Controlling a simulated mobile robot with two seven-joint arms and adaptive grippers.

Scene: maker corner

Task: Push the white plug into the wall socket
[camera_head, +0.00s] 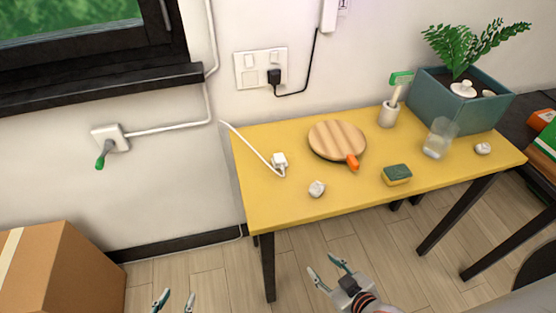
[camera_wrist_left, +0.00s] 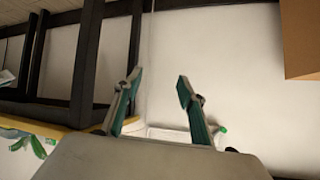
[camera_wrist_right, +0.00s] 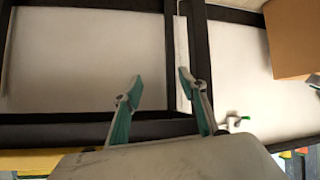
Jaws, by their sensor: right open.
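The white plug (camera_head: 280,160) lies on the yellow table (camera_head: 245,185) near its left end, with a white cord running up and left from it. The wall socket (camera_head: 250,76) is a white double plate above the table; a black plug (camera_head: 274,76) sits in its right half. My left gripper (camera_head: 176,300) is open and empty at the bottom edge, low and left of the table; its fingers also show in the left wrist view (camera_wrist_left: 158,82). My right gripper (camera_head: 324,267) is open and empty in front of the table, below its front edge; its fingers also show in the right wrist view (camera_wrist_right: 160,80).
A white wall box (camera_head: 107,136) holds a green-tipped piece. A cardboard box (camera_head: 70,270) is lower left.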

